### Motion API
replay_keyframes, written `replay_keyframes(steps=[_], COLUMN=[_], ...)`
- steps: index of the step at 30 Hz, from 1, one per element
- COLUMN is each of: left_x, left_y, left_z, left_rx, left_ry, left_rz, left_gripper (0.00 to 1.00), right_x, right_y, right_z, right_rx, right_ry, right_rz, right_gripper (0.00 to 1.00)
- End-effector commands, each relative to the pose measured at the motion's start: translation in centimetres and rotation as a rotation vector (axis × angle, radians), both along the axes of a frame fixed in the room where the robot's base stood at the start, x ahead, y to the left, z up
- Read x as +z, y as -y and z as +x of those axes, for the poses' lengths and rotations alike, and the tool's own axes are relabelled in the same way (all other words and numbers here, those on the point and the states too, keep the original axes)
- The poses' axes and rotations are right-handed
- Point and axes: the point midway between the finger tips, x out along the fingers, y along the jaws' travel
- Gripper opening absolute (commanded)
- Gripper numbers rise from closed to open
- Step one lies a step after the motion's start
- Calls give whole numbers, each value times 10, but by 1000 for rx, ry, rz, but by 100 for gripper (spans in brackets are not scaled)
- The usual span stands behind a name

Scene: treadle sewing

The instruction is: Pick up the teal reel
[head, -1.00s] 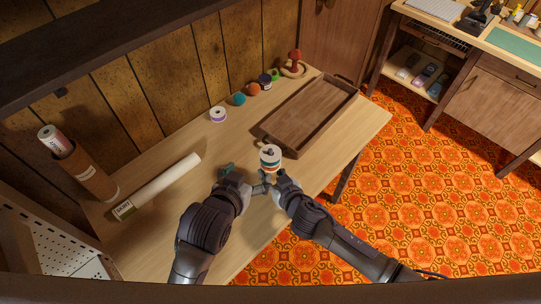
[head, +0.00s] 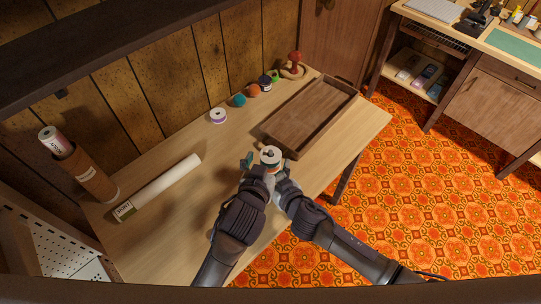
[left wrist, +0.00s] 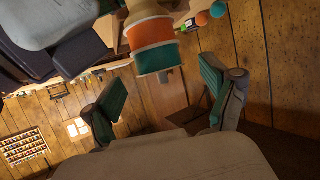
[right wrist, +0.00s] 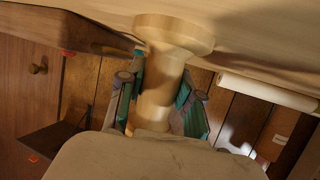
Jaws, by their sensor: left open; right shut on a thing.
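The teal reel (left wrist: 157,58) shows as a teal band with pale rims, next to an orange band, in the left wrist view. In the head view only the pale top of this stack (head: 270,155) shows clearly; the grippers hide much of the rest. My left gripper (left wrist: 165,98) is open, with its fingers apart on either side below the teal band and nothing between them. It sits close to the stack in the head view (head: 250,164). My right gripper (right wrist: 157,98) is shut on a pale spool (right wrist: 158,80) with a wide round flange.
A wooden tray (head: 290,146) lies just behind the grippers. A white-and-purple reel (head: 218,116), a teal ball (head: 239,100), an orange ball (head: 254,90) and a red mushroom shape (head: 294,62) stand along the wall. A paper roll (head: 165,185) lies at left. The table's middle is clear.

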Motion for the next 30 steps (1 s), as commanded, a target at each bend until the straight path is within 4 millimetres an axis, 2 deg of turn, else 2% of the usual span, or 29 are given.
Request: replay_keyframes(steps=[3, 6, 15, 25, 30], left_x=[-6, -11, -13, -13, -13], left_y=[4, 6, 7, 7, 7], left_z=[19, 28, 32, 31, 31], left_rx=[-1, 1, 1, 1, 1], left_ry=[1, 0, 0, 0, 0], left_rz=[2, 0, -1, 0, 0], left_gripper=[85, 85, 83, 28, 28], right_x=[1, 1, 0, 0, 0], right_y=[0, 0, 0, 0, 0], right_z=[0, 0, 0, 0, 0], right_rx=[1, 1, 0, 1, 1], right_ry=[1, 1, 1, 1, 1], right_rz=[1, 1, 0, 1, 1], right_gripper=[0, 0, 0, 0, 0])
